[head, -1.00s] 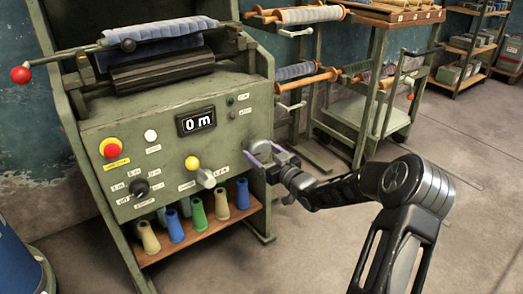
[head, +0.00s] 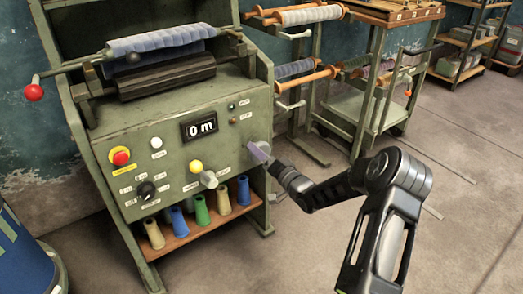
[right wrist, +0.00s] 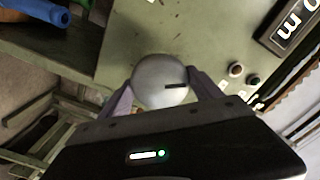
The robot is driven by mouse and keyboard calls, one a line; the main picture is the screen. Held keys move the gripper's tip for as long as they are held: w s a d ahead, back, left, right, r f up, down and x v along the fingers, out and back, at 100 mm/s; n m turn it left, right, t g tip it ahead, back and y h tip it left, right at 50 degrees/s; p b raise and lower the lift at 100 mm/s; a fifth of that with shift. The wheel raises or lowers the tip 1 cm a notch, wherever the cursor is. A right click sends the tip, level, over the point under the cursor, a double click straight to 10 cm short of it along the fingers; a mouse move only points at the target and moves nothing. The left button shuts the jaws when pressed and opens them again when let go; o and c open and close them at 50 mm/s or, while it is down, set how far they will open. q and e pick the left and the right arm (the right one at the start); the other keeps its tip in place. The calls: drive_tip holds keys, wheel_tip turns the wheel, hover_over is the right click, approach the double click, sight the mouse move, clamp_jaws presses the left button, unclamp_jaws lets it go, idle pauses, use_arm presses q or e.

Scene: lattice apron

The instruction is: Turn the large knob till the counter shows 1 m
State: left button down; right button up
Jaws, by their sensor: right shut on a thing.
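The counter (head: 199,125) on the green machine's front panel reads "0 m"; part of it shows upside down in the right wrist view (right wrist: 296,22). The large round knob (right wrist: 160,82) is pale grey with a dark pointer mark. My right gripper (right wrist: 162,88) is shut on it, one finger on each side. In the head view my right gripper (head: 258,153) is at the right edge of the panel and hides the knob. My left gripper is not in view.
Several coloured cones (head: 201,211) stand on the shelf below. A rack with rolls (head: 311,15) stands at the right. The floor in front is clear.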

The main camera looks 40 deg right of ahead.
drive_tip(key=shift+m+p, duration=0.6)
drive_tip(key=shift+m, duration=1)
drive_tip(key=o, duration=1.4)
drive_tip(key=s+p, duration=0.1)
drive_tip(key=s, duration=0.7)
drive_tip(key=shift+w+a, duration=0.1)
